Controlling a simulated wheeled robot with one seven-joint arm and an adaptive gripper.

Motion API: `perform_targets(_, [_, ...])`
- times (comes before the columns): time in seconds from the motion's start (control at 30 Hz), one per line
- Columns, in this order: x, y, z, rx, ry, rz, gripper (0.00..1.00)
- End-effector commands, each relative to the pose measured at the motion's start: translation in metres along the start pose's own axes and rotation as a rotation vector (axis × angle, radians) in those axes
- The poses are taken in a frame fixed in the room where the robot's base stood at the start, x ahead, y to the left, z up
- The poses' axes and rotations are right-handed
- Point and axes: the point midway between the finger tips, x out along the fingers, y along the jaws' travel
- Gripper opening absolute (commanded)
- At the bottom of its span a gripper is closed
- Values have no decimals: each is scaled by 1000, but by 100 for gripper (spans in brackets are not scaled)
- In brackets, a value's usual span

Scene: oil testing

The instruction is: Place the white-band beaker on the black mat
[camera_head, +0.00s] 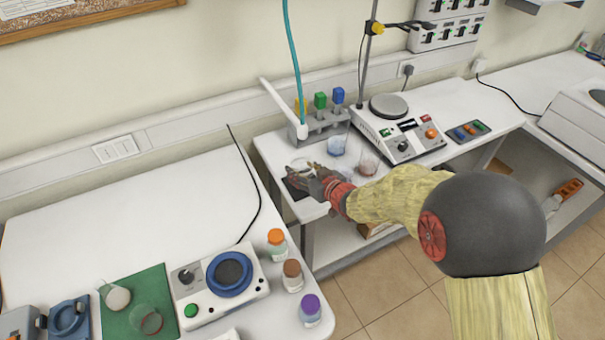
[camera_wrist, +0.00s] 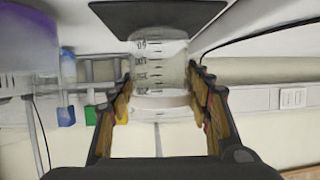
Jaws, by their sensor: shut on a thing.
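The white-band beaker (camera_wrist: 158,62) is clear glass with dark graduation marks and a white band. In the wrist view, which appears upside down, it stands between the two fingers of my gripper (camera_wrist: 160,112). My gripper is shut on it. The black mat (camera_wrist: 160,12) lies right at the beaker's base end; I cannot tell if they touch. In the head view my gripper (camera_head: 308,174) is over the mat (camera_head: 292,190), hiding much of it, and the beaker (camera_head: 301,164) shows only faintly.
A beaker with bluish contents (camera_head: 337,146) and one with reddish contents (camera_head: 369,163) stand right of my gripper. Behind are a rack with coloured blocks (camera_head: 320,118) and a hotplate (camera_head: 400,130). The left table (camera_head: 120,220) holds a green mat, a stirrer and several capped bottles.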

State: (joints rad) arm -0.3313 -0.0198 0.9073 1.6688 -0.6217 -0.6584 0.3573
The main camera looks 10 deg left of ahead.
Motion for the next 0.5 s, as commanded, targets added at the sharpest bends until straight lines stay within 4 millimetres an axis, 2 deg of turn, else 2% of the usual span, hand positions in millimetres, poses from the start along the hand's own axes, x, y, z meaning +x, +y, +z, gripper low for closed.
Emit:
perform_targets(0.4, [3, 0, 6, 0, 3, 1, 22])
perform_targets(0.43, [3, 0, 7, 0, 2, 1, 50])
perform_targets(0.5, [3, 0, 6, 0, 2, 1, 54])
